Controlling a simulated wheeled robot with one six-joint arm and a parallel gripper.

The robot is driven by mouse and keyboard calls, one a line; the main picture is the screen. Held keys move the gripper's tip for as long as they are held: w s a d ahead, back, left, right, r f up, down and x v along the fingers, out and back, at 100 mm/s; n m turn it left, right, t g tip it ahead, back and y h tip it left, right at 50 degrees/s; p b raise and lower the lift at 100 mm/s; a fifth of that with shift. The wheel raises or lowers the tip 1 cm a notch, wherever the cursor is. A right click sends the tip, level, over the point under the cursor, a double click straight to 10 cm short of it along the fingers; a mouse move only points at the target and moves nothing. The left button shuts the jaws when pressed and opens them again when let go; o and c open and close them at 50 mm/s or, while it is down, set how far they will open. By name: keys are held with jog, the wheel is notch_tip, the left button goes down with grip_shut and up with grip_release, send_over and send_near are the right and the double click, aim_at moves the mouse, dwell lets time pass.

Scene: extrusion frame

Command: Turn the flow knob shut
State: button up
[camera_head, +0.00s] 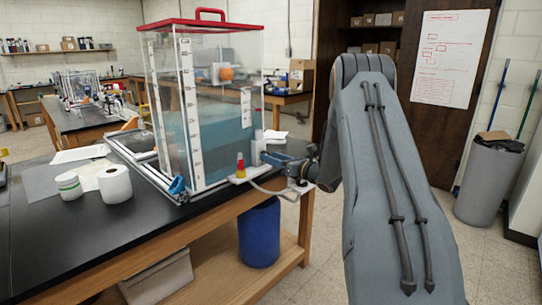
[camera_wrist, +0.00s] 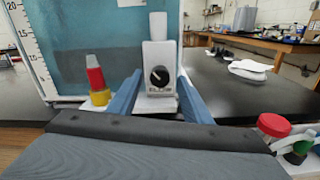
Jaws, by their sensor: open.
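The flow knob (camera_wrist: 160,76) is a round black dial with a pale pointer mark. It sits on the front of a small white box (camera_wrist: 150,58) beside the water tank in the wrist view. My gripper (camera_wrist: 159,88) is open, with one blue finger on each side of the box and knob. I cannot tell whether the fingers touch anything. In the head view my gripper (camera_head: 272,158) reaches left to the bench corner, close to the white box (camera_head: 257,148). The knob's face does not show there.
The clear tank (camera_head: 215,130) with a red lid holds blue water. A red and yellow piece (camera_wrist: 97,82) stands just left of my left finger. A red-capped container (camera_wrist: 274,125) is at lower right.

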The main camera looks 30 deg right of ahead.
jog(key=shift+w+a, duration=0.25)
jog(key=shift+w, duration=0.35)
jog(key=c, duration=1.1)
jog(key=shift+o, duration=0.2)
jog(key=shift+m, duration=0.3)
